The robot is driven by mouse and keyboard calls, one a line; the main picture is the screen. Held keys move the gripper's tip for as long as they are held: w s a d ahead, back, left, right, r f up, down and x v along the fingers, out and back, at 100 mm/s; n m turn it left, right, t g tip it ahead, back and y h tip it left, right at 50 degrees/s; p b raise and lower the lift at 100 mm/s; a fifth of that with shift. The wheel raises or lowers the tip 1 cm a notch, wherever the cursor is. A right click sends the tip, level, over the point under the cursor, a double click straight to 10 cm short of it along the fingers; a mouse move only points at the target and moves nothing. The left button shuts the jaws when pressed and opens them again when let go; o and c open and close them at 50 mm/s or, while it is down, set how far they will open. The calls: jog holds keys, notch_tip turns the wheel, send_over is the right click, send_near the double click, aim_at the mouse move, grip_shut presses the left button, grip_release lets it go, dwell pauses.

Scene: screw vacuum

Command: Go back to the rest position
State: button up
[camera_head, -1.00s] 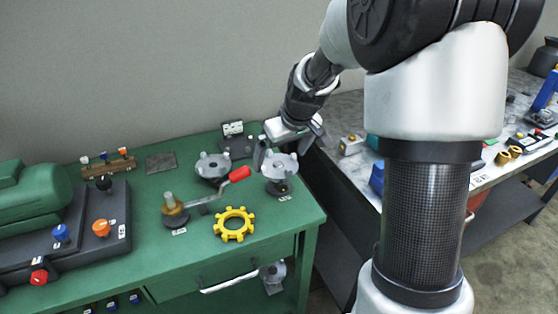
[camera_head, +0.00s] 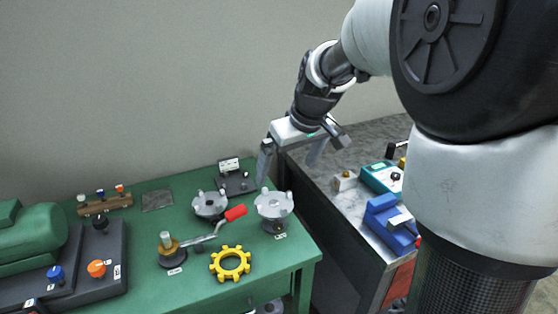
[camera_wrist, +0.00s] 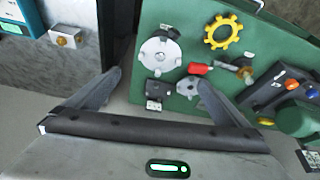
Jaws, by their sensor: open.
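My gripper (camera_head: 290,165) is open and empty in the head view, raised above the right back corner of the green table (camera_head: 300,250). Its two fingers point down and are spread apart. The grey lobed disc (camera_head: 274,205) on a dark stand is just below and apart from it. In the wrist view my gripper (camera_wrist: 155,95) shows both fingers spread, with floor and the green table's edge between them. The grey disc shows there too (camera_wrist: 160,58).
The green table also holds a second grey disc (camera_head: 209,206), a red-handled crank (camera_head: 236,213), a yellow gear (camera_head: 230,263) and a green machine (camera_head: 30,230). A grey table with a blue vise (camera_head: 390,222) stands to the right. Free space lies above both tables.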

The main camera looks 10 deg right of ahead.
jog(key=s+a+r+m+t+h, duration=0.1)
jog(key=s+r+m, duration=0.1)
jog(key=s, duration=1)
jog(key=s+a+r+m, duration=0.1)
jog(key=s+m, duration=0.1)
jog(key=s, duration=1)
notch_tip(320, 180, up, 17)
jog(key=p, duration=1.6)
jog(key=shift+w+f, duration=0.15)
jog(key=shift+f, duration=0.05)
jog(key=shift+a, duration=0.2)
